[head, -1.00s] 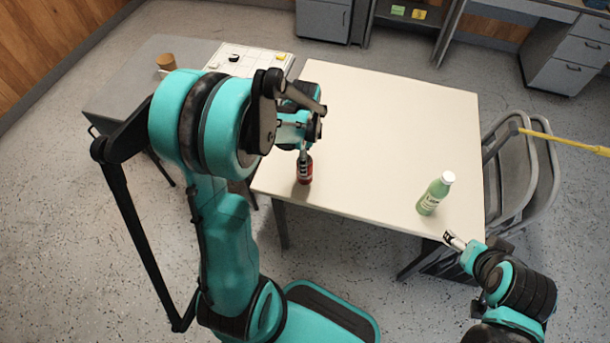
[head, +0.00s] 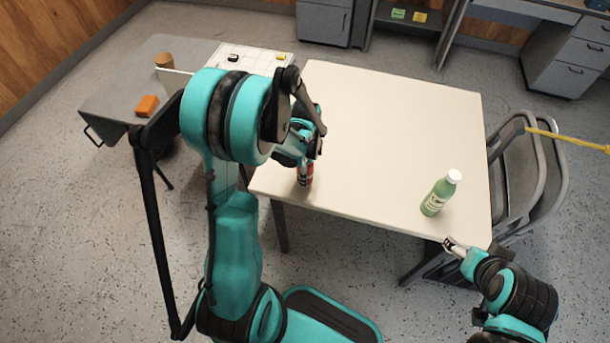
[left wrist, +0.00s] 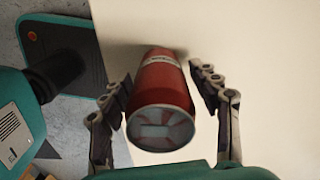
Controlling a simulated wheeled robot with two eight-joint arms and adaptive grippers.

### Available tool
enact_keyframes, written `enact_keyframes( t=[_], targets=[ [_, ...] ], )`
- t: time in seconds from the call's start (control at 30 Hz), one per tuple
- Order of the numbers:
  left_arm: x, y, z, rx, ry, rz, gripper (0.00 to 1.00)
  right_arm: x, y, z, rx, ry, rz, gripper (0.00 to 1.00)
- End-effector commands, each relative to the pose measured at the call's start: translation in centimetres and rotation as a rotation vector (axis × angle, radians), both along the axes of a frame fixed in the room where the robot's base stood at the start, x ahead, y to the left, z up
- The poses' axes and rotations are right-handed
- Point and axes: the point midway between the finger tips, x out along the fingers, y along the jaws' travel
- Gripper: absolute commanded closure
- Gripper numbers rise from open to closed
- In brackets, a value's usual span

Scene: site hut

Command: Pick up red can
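The red can (head: 304,176) stands on the white table (head: 395,110) near its left front edge, partly covered by my left gripper in the head view. In the left wrist view the red can (left wrist: 162,95) lies between the two fingers of my left gripper (left wrist: 165,95). The fingers are spread, with a gap showing on the right side and a small one on the left. My left gripper (head: 305,160) comes down on the can from above in the head view. My right gripper (head: 452,245) is at the table's front right edge, below the green bottle; its fingers are too small to read.
A green bottle (head: 441,193) with a white cap stands near the table's right front. A grey side table (head: 120,90) at left holds an orange block (head: 147,106) and a brown cylinder (head: 165,61). Folding chairs (head: 525,175) stand at right. The table's middle is clear.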

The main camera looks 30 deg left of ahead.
Motion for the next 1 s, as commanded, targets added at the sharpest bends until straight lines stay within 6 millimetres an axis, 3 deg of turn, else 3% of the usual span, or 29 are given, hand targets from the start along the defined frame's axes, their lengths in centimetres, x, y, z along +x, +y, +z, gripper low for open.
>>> enact_keyframes(
  t=[0.03, 0.1, 0.53, 0.67, 0.83, 1.0],
  targets=[
    [0.0, 0.0, 0.0, 0.000, 0.000, 0.000, 0.58, 0.0, 0.0, 0.0, 0.000, 0.000, 0.000, 0.29],
    [0.0, 0.0, 0.0, 0.000, 0.000, 0.000, 0.70, 0.0, 0.0, 0.0, 0.000, 0.000, 0.000, 0.29],
    [0.0, 0.0, 0.4, 0.000, 0.000, 0.000, 0.70, 0.0, 0.0, 0.2, 0.000, 0.000, 0.000, 0.29],
    [0.0, 0.0, 1.6, 0.000, 0.000, 0.000, 0.70, 0.0, 0.0, 0.9, 0.000, 0.000, 0.000, 0.29],
    [0.0, 0.0, 4.7, 0.000, 0.001, 0.000, 0.70, 0.0, 0.0, 2.6, 0.000, 0.000, 0.000, 0.29],
    [-0.8, -4.2, 6.9, 0.000, 0.001, -0.007, 0.70, 0.0, 0.0, 3.9, 0.000, 0.000, 0.000, 0.29]
  ],
)
